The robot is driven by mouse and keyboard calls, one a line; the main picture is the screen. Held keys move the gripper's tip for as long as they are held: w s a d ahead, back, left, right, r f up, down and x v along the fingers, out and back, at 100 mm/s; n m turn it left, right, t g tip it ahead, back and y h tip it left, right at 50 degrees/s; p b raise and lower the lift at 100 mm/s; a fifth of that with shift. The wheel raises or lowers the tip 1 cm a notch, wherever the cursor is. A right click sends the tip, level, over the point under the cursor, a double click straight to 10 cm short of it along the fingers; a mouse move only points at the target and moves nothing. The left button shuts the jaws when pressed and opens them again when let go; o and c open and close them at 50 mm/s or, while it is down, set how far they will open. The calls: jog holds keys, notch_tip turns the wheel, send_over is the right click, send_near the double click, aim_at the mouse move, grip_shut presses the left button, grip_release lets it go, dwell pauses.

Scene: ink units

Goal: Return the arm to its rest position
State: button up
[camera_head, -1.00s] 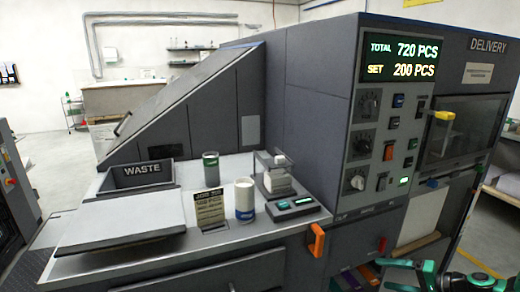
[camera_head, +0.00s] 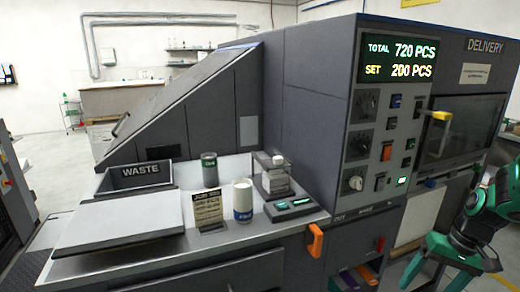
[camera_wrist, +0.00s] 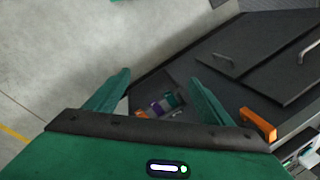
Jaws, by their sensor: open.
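My gripper (camera_wrist: 161,80) shows in the wrist view with its two green fingers spread apart and nothing between them. Beyond the fingertips are the grey floor and the dark side of the machine. In the head view my green and black arm (camera_head: 468,238) is bent at the lower right, in front of the delivery side and apart from the counter.
An open compartment with coloured units (camera_head: 355,278) lies low on the machine's front; it also shows in the wrist view (camera_wrist: 165,104). An orange handle (camera_head: 315,240) sticks out above it. Cups (camera_head: 243,202), a sign (camera_head: 208,210) and a scale (camera_head: 291,207) stand on the counter.

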jog(key=s+a+r+m+h, duration=0.1)
jog(key=s+r, duration=0.4)
jog(key=s, duration=0.3)
jog(key=s+r+m+h, duration=0.1)
jog(key=s+r, duration=0.4)
jog(key=s, duration=0.3)
jog(key=shift+s+a+r+m+g+h, duration=0.2)
jog(key=shift+a+r+m+g+h, duration=0.1)
jog(key=shift+a+r+g, duration=0.1)
jog(key=shift+w+f, duration=0.3)
jog(key=shift+w, duration=0.35)
